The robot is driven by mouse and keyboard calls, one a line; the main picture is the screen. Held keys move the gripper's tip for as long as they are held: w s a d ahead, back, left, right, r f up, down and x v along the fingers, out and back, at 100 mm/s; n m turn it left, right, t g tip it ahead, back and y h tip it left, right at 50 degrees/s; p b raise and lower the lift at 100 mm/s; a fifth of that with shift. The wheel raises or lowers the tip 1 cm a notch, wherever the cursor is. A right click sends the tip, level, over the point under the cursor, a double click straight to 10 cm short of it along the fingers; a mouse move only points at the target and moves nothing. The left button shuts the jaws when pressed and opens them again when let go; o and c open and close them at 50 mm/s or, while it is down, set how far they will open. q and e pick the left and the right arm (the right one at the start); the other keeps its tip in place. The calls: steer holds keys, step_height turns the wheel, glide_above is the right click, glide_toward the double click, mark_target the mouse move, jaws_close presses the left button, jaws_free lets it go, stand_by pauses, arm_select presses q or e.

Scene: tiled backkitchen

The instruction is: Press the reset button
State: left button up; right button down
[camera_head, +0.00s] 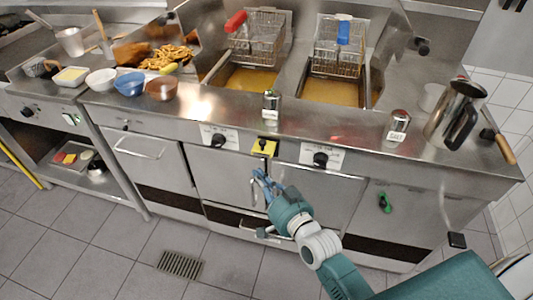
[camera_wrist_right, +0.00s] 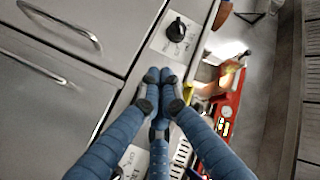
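A small yellow box with a dark button (camera_head: 264,147) sits on the fryer front, between two white knob panels. I take it for the reset button. In the wrist view a yellow part (camera_wrist_right: 188,93), probably the same box, shows beside my fingers, which hide most of it. My right gripper (camera_head: 261,178) is in front of the fryer cabinet, just below the yellow box in the head view. Its blue fingers have their tips together in the wrist view (camera_wrist_right: 159,76), with nothing seen between them. I cannot tell whether they touch the box. My left gripper is not in view.
Black knobs (camera_head: 219,140) (camera_head: 320,159) flank the yellow box. A metal pitcher (camera_head: 455,115) stands at the right. Cabinet handles (camera_head: 140,150) stick out below. The tiled floor in front is clear.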

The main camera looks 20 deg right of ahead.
steer(key=shift+w+d+b, duration=0.2)
steer(key=shift+w+d, duration=0.35)
steer(key=shift+w, duration=0.25)
steer(key=shift+w+d+b, duration=0.25)
steer(key=shift+w+d, duration=0.3)
steer(key=shift+w, duration=0.3)
steer(key=shift+w+d+b, duration=0.2)
steer(key=shift+w+d, duration=0.35)
steer(key=shift+w, duration=0.25)
steer(key=shift+w, duration=0.1)
steer(key=shift+w+d, duration=0.2)
steer(key=shift+w, duration=0.05)
steer(key=shift+w+d, duration=0.25)
steer(key=shift+w, duration=0.1)
steer(key=shift+s, duration=0.1)
stand_by(0.5)
steer(key=shift+s+a+p, duration=0.45)
steer(key=shift+s+p, duration=0.2)
